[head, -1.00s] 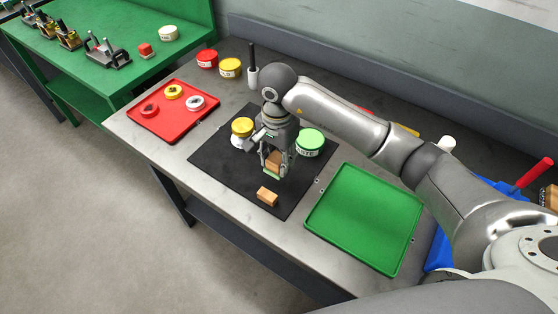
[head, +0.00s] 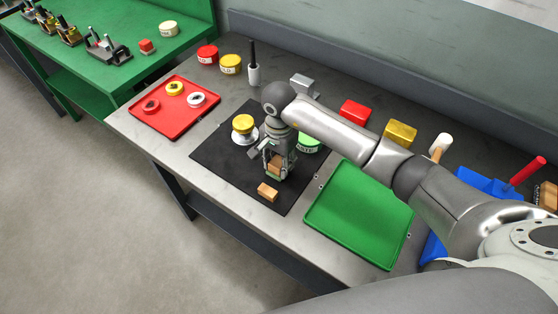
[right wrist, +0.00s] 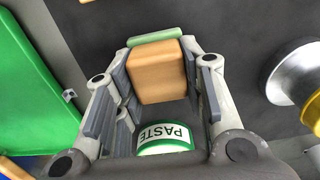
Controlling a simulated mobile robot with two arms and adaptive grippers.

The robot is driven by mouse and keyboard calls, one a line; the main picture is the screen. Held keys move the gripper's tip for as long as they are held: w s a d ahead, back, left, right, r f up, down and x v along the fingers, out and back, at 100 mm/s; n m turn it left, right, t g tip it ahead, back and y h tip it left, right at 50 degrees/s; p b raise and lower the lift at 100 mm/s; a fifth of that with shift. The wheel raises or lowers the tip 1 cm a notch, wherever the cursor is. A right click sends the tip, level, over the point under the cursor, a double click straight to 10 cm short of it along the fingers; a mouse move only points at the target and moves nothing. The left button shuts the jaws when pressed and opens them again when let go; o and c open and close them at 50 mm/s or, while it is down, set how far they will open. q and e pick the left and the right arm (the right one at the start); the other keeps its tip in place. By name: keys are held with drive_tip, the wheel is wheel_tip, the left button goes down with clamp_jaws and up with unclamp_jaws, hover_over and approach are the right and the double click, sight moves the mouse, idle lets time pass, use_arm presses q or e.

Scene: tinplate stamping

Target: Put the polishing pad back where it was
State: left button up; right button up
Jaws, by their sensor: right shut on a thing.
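The polishing pad is a tan block (right wrist: 157,72) with a green layer along one side, seen in the right wrist view between my right gripper's fingers (right wrist: 158,88). In the head view the pad (head: 274,167) is partly hidden by my right gripper (head: 275,172), which is shut on it over the black mat (head: 215,152). I cannot tell whether the pad touches the mat. A second tan block (head: 268,192) lies on the mat just in front of it. My left gripper is not in view.
A green-lidded paste jar (head: 309,143) stands beside the gripper, and a yellow-topped metal piece (head: 244,127) stands to its left. A green tray (head: 360,215) is empty. A red tray (head: 174,122) holds small rings. Red and yellow blocks (head: 400,133) stand at the back.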

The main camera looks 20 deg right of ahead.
sight(279, 160)
drive_tip(key=o, duration=0.9)
drive_tip(key=shift+r+p, duration=0.2)
drive_tip(key=shift+p, duration=0.15)
drive_tip(key=shift+w+r+b, duration=0.1)
drive_tip(key=shift+r+b, duration=1.8)
drive_tip(key=shift+r, duration=4.05)
